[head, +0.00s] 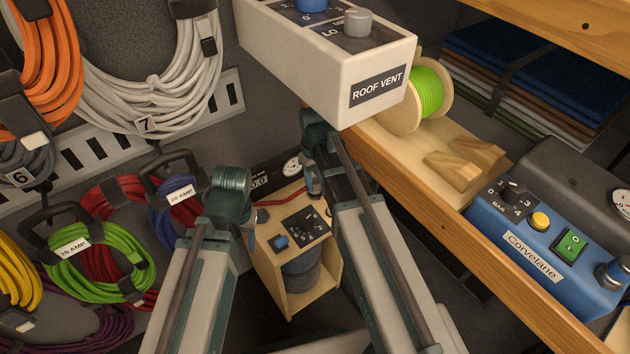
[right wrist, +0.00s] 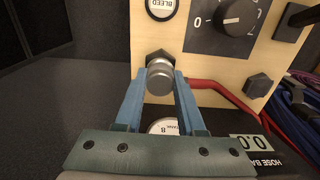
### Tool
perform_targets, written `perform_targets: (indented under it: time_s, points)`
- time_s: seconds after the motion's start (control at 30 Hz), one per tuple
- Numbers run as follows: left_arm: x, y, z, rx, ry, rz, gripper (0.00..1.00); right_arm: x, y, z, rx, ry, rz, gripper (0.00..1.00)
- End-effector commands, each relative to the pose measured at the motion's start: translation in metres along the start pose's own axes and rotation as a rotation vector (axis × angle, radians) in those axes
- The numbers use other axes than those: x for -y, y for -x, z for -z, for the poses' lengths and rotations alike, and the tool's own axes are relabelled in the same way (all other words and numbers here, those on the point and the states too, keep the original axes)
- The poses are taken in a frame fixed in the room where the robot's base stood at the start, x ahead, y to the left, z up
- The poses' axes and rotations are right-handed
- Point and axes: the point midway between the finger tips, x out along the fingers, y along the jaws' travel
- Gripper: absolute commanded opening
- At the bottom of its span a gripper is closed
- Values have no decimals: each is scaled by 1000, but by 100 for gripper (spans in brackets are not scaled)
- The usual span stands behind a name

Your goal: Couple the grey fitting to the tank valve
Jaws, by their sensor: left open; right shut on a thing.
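In the right wrist view, the grey fitting (right wrist: 160,80) is a short metallic cylinder between the two blue fingers of my right gripper (right wrist: 160,88), which is shut on it. A dark hexagonal piece (right wrist: 158,57), which looks like the tank valve, is directly behind the fitting against the wooden panel. They look in line and very close; I cannot tell whether they are joined. In the head view, my right gripper (head: 314,190) is at the panel's upper right, and the fitting is not clearly visible. My left gripper (head: 250,238) is open and empty, left of the panel.
A red hose (right wrist: 220,92) runs right along the wooden panel (right wrist: 112,20). A round gauge (right wrist: 163,127) lies below the fitting. In the head view, the roof vent box (head: 330,65) overhangs my right arm, a wooden shelf edge (head: 440,210) runs along the right, and coiled cords (head: 95,255) hang left.

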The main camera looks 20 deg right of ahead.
Motion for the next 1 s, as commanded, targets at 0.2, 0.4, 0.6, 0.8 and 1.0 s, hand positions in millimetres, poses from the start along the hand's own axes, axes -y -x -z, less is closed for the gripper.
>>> perform_targets:
  time_s: [0.2,0.4,0.6,0.8,1.0]
  points:
    - [0,0,0,0,0,0,50,0,0,0,0,0,0,0]
    - [0,0,0,0,0,0,50,0,0,0,0,0,0,0]
    - [0,-1,0,0,0,0,50,0,-1,0,0,0,0,0]
    - [0,-5,0,0,0,0,50,0,-5,0,0,0,0,0]
    - [-1,-9,0,0,0,0,50,0,-9,0,0,0,0,0]
